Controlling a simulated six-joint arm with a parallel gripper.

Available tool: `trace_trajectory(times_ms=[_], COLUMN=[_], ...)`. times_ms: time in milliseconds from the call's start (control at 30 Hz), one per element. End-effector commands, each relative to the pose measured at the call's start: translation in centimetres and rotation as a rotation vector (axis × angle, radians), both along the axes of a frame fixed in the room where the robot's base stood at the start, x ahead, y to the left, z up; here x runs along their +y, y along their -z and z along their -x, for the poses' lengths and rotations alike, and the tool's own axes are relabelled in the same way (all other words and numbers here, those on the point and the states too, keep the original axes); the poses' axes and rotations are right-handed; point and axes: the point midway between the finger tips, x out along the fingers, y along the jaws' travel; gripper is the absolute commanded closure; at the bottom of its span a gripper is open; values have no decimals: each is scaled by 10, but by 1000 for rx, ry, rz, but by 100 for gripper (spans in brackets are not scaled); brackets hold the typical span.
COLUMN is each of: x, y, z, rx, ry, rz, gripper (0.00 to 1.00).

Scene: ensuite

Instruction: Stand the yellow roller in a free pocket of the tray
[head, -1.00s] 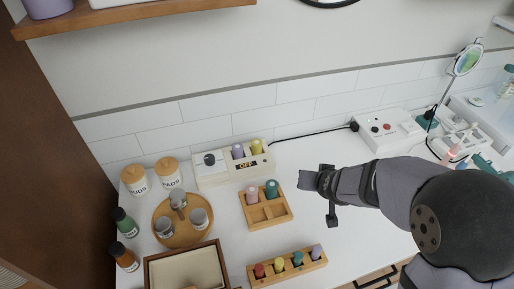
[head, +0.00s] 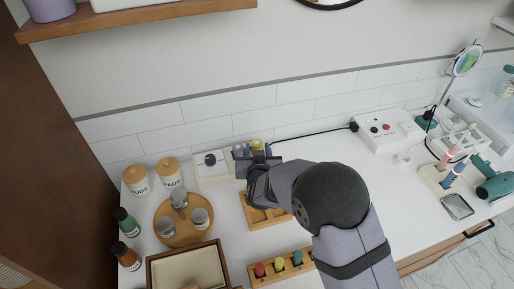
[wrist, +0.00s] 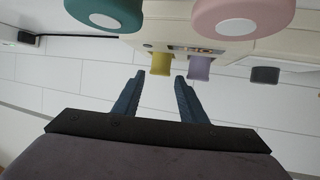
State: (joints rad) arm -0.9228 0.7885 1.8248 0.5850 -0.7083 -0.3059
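The yellow roller (head: 256,146) stands in the white warmer (head: 212,169) beside a purple roller (head: 238,150). The wrist view also shows the yellow roller (wrist: 161,63) and the purple roller (wrist: 199,68). My gripper (wrist: 157,82) is open and empty. Its fingers point at the warmer, with the yellow roller ahead of the gap, apart from it. The wooden tray (head: 272,224) is partly hidden by my arm in the head view; its front pockets look empty. A teal roller (wrist: 104,14) and a pink roller (wrist: 238,16) show large in the wrist view.
A wooden rack (head: 253,281) with several coloured rollers, one also yellow, stands at the front. A round wooden tray (head: 183,233) with grey cups stands left. A white box (head: 387,128) with a cable stands back right.

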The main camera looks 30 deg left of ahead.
Motion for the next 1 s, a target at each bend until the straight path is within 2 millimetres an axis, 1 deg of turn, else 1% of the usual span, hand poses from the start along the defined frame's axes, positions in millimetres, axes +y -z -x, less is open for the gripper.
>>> trace_trajectory(times_ms=[267, 700, 833, 1000], x=[3, 22, 24, 24], y=[2, 19, 21, 22], z=[-5, -37, -42, -42], rx=[1, 1, 0, 0], ry=[1, 0, 0, 0], rz=[1, 0, 1, 1], gripper=[62, 62, 62, 62])
